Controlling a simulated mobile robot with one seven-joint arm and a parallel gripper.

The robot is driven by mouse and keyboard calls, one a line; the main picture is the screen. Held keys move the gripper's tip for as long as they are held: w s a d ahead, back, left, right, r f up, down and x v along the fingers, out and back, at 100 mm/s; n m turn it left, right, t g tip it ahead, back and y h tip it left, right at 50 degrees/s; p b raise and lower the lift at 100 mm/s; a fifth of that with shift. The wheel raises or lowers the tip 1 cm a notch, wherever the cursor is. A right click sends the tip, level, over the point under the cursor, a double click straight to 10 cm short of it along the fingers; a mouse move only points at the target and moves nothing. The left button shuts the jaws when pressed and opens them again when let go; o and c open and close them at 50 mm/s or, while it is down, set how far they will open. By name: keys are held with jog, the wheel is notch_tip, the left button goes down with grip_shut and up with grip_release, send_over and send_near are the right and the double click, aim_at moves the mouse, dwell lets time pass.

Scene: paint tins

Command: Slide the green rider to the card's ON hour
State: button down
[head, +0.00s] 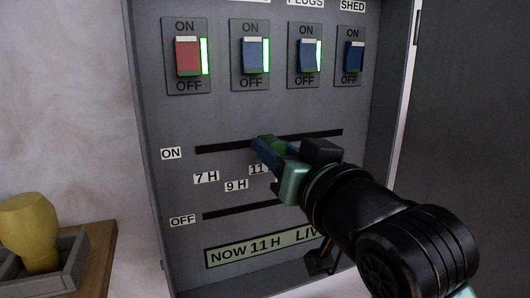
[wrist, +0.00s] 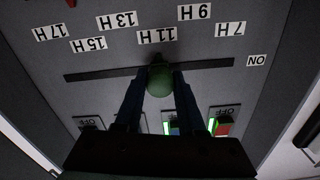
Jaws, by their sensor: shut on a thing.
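The green rider (wrist: 160,82) sits on the dark ON slot (wrist: 100,75) of the grey panel. My gripper (wrist: 160,90) is shut on it, one finger on each side. In the wrist view, which is upside down, the rider is in line with the 11 H label (wrist: 157,36), between 9 H (wrist: 195,12) and 13 H (wrist: 117,20). In the head view the rider (head: 272,143) shows just past my blue fingertips, on the ON slot (head: 225,147). My gripper hides part of the hour labels there. I cannot make out a card naming an ON hour.
Above the slot are a red switch (head: 187,57) and several blue switches (head: 250,57). Below it is an OFF slot (head: 235,211), partly hidden by my arm. A display (head: 250,250) reads NOW 11 H. A yellow object (head: 32,220) stands in a grey tray at left.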

jog(key=c, duration=0.5)
grip_release()
jog(key=shift+s, duration=0.1)
jog(key=b+v, duration=0.5)
jog(key=v, duration=0.7)
jog(key=shift+s+b, duration=0.3)
jog(key=shift+s, duration=0.1)
jog(key=shift+d, duration=0.15)
